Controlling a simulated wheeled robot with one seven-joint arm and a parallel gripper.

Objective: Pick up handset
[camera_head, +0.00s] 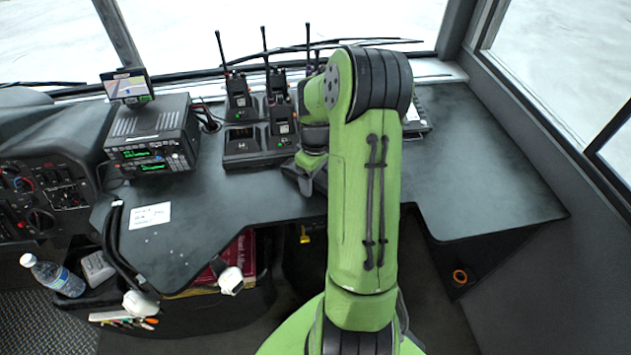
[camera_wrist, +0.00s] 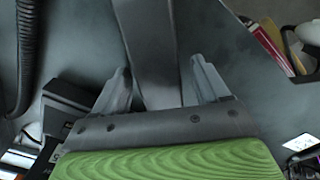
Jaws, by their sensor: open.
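A long, smooth dark grey bar (camera_wrist: 145,40), which looks like the handset, runs from the top of the wrist view down between my fingers. A black coiled cord (camera_wrist: 27,55) hangs at the left of that view. My gripper (camera_wrist: 160,66) is open, with one finger on each side of the bar; I cannot tell whether either touches it. In the head view my gripper (camera_head: 310,177) is low over the dashboard, right of the radio chargers, partly covered by my arm. My arm hides the bar there.
Several handheld radios (camera_head: 238,98) with antennas stand in black chargers (camera_head: 243,147) left of my gripper. A radio unit with a screen (camera_head: 150,138) is farther left. A flat device (camera_head: 415,125) lies behind my arm. The dashboard (camera_head: 485,165) is clear at right.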

